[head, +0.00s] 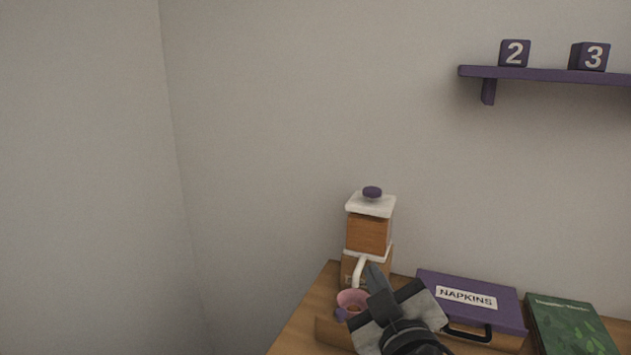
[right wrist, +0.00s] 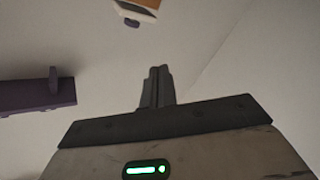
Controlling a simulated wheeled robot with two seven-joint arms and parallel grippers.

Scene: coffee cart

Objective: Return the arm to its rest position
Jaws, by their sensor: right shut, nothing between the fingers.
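My right gripper (head: 374,273) is in the lower middle of the head view, in front of a wood and white dispenser. In the right wrist view its fingers (right wrist: 157,72) are pressed together with nothing between them. My left gripper is in neither view.
The dispenser (head: 369,232) with a purple knob stands on the wooden table (head: 313,300), a pink cup (head: 351,299) below its spout. A purple napkins box (head: 500,301) and green book (head: 570,328) lie to the right. A purple shelf (head: 545,75) holds number blocks above. Left is bare wall.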

